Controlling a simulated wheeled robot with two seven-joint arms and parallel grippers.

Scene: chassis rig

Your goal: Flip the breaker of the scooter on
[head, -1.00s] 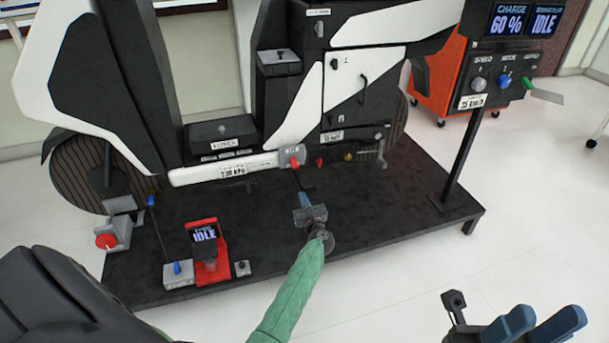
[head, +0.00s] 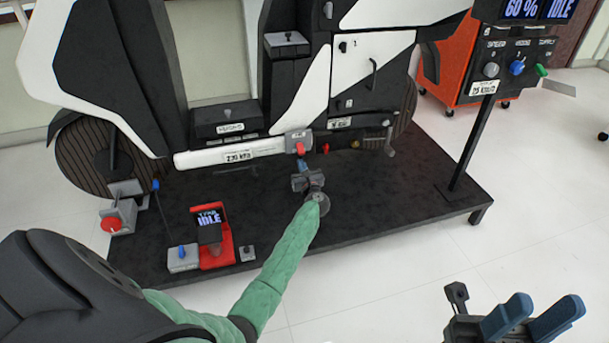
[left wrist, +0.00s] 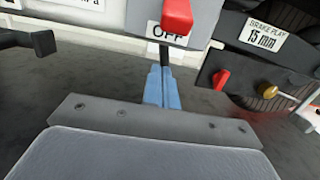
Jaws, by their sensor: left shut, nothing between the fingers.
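The scooter (head: 300,90) stands on a dark platform. Its breaker is a grey box (head: 299,137) low on the frame with a red lever (head: 301,149). In the left wrist view the red lever (left wrist: 177,16) hangs down, its tip over the top of a white OFF label (left wrist: 168,34). My left gripper (head: 303,166) is shut and empty, just below the lever. Its blue fingers (left wrist: 161,86) show together below the label; whether they touch anything is unclear. My right gripper (head: 537,316) is open and empty at the lower right, away from the scooter.
Beside the breaker are a small red knob (left wrist: 221,79) and a brass knob (left wrist: 267,91). A dark handle (left wrist: 30,43) juts out at left in the wrist view. A red stand with an IDLE screen (head: 209,219) is at front left. A control post (head: 472,145) rises at right.

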